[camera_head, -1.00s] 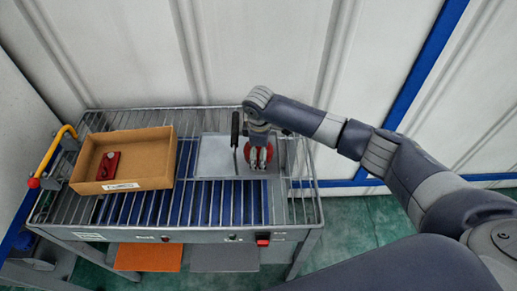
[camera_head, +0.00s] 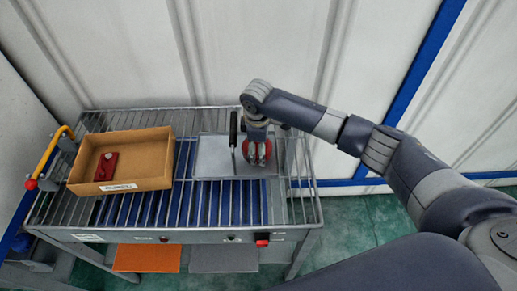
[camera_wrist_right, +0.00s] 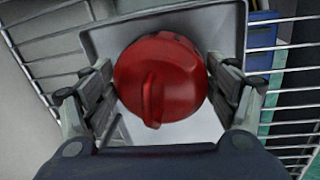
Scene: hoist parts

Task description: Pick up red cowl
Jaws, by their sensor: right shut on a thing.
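The red cowl is round with a raised rib. In the right wrist view the red cowl (camera_wrist_right: 160,80) sits between the two fingers of my right gripper (camera_wrist_right: 165,95), which touch it on both sides. In the head view the red cowl (camera_head: 248,149) shows partly behind my right gripper (camera_head: 258,155), over the right part of a grey metal plate. My right gripper is shut on the cowl. I cannot tell whether the cowl still touches the plate. My left gripper is not in view.
The grey plate (camera_head: 212,158) lies on a wire-rack table (camera_head: 295,200). A dark-handled tool (camera_head: 233,130) stands just left of the cowl. A cardboard box (camera_head: 155,150) holding a red part (camera_head: 107,166) is at left. A yellow handle (camera_head: 55,148) rises at the left edge.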

